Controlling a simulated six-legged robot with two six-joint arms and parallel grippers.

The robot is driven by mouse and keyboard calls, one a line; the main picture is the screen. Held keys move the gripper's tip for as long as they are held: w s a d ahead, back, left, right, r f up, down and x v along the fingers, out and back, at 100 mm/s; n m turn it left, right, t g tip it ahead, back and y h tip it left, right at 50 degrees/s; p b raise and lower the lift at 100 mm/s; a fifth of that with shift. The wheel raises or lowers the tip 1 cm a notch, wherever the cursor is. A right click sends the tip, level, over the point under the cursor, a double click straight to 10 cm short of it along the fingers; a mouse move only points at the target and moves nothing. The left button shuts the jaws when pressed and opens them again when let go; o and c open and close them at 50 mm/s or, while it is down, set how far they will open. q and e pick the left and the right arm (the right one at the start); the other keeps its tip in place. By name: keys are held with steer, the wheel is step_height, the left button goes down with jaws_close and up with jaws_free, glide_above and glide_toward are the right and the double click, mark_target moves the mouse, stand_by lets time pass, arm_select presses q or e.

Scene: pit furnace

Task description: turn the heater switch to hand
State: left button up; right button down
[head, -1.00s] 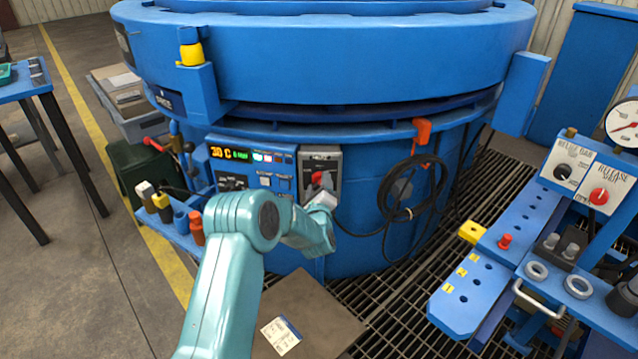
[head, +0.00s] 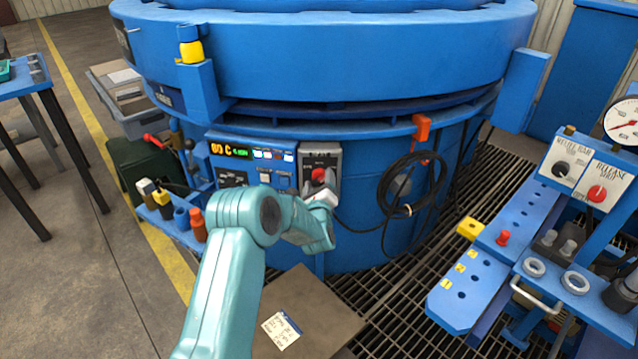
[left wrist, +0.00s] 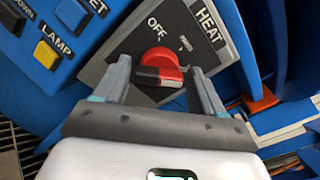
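The heater switch is a red rotary knob (left wrist: 160,66) on a grey plate (left wrist: 205,58) marked HEAT and OFF. A dark band crosses its lower part. It also shows in the head view as a red knob (head: 318,174) on the furnace front. My left gripper (left wrist: 158,72) has its two fingers apart, one on each side of the knob. A gap shows between each finger and the knob. In the head view the left gripper (head: 322,190) is just below the knob and partly covers its plate. The hand marking cannot be read. My right gripper is not in view.
A control panel (head: 255,168) with a display and buttons adjoins the switch plate on the left. A yellow LAMP button (left wrist: 47,54) sits beside it. A coiled black cable (head: 409,186) hangs to the right. A tool rack (head: 163,207) stands at left.

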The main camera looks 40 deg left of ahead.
arm_select(q)
steer(key=shift+o, duration=0.3)
steer(key=p+v, duration=0.2)
steer(key=v, duration=1.4)
steer(key=shift+d, duration=0.15)
steer(key=shift+s, duration=0.1)
